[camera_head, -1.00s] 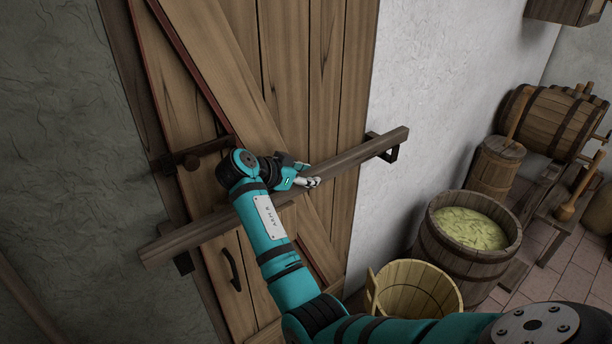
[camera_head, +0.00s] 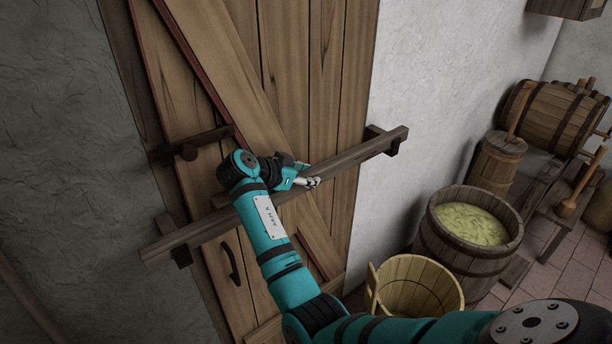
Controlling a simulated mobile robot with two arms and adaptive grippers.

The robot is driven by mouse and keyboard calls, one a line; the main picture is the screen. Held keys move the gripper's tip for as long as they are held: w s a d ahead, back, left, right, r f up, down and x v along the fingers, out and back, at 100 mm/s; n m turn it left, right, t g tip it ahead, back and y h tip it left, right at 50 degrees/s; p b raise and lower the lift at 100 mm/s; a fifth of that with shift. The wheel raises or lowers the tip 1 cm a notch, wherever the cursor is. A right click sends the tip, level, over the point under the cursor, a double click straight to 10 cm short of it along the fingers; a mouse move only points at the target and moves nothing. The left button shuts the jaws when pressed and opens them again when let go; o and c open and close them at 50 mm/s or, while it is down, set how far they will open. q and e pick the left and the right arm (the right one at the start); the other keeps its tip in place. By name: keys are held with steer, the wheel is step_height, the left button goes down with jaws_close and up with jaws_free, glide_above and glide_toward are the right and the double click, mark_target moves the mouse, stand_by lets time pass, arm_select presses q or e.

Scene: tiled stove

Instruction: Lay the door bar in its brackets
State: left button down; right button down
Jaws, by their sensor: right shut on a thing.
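The door bar (camera_head: 338,163) is a long wooden beam lying slantwise across the plank door (camera_head: 300,70). My right gripper (camera_head: 312,182) is shut on it near its middle. The right bracket (camera_head: 376,133) is dark and fixed to the white wall; the bar crosses it, with bracket parts showing above and below. The left bracket (camera_head: 182,257) shows around the bar's left end, mostly behind it. I cannot tell whether the bar rests in either bracket. My right forearm hides part of the bar. My left gripper is not in view.
A wooden latch (camera_head: 205,142) and a dark handle (camera_head: 230,264) are on the door. At the right stand a tub of pale yellow-green contents (camera_head: 470,259), a light wooden bucket (camera_head: 408,287), a churn (camera_head: 495,163) and a barrel (camera_head: 550,117).

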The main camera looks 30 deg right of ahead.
mark_target(306, 175)
steer(key=shift+f+b, duration=0.55)
steer(key=shift+f, duration=0.2)
steer(key=c, duration=1)
jaws_free()
steer(key=shift+o, duration=0.4)
steer(key=shift+f, duration=0.15)
step_height(306, 175, up, 10)
steer(key=shift+r, duration=0.15)
steer(key=shift+s, duration=0.15)
